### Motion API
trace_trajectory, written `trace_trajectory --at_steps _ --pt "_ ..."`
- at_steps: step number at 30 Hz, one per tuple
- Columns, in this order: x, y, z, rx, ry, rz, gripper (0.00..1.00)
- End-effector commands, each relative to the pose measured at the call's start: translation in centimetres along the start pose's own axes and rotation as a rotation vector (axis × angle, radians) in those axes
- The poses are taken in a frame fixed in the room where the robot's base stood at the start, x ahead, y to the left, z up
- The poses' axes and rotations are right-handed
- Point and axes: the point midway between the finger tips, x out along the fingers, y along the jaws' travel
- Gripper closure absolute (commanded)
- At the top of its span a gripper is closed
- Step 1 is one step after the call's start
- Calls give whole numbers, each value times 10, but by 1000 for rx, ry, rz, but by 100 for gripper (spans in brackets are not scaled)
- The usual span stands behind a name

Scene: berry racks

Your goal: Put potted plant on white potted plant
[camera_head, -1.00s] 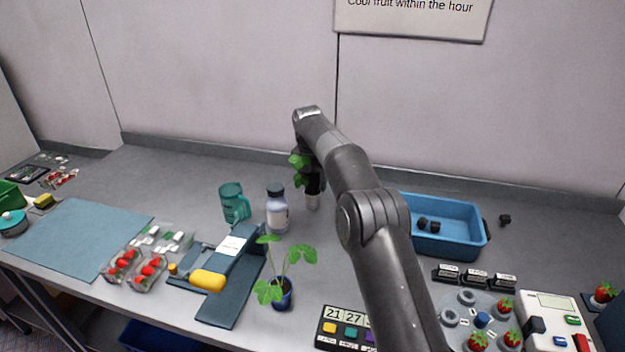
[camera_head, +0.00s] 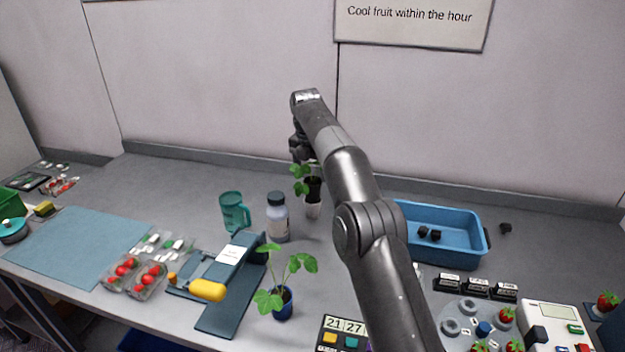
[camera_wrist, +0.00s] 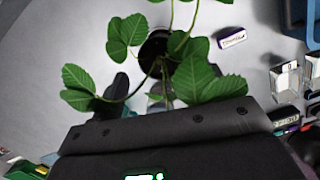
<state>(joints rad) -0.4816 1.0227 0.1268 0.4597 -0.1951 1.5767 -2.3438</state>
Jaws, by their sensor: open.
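A green-leaved plant (camera_head: 300,186) stands at the back middle, under my gripper. Below its leaves are a dark upper part (camera_head: 314,189) and a whitish pot part (camera_head: 313,210); I cannot tell whether this is one pot or one on another. In the wrist view, its leaves (camera_wrist: 205,82) spread before the jaws, with dark round soil (camera_wrist: 155,46) behind. My gripper (camera_head: 302,158) is open just above the plant, partly hidden by the arm. Another plant in a blue pot (camera_head: 283,304) stands upright near the front edge.
A blue tub (camera_head: 463,246) is to the right. A dark blue stand (camera_head: 232,290) and yellow object (camera_head: 208,290) lie in front. Bare counter lies at back left.

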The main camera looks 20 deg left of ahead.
Motion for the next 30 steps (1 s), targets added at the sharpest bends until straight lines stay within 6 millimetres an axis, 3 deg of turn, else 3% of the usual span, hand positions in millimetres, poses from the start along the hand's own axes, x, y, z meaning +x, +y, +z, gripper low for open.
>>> trace_trajectory --at_steps 10,14,23,30 --pt "-9 -2 0 8 -1 1 27" --pt "-27 -15 4 86 -12 8 27" --pt "-109 -92 2 522 -55 56 27" --pt "-161 -168 -22 907 -79 109 27"
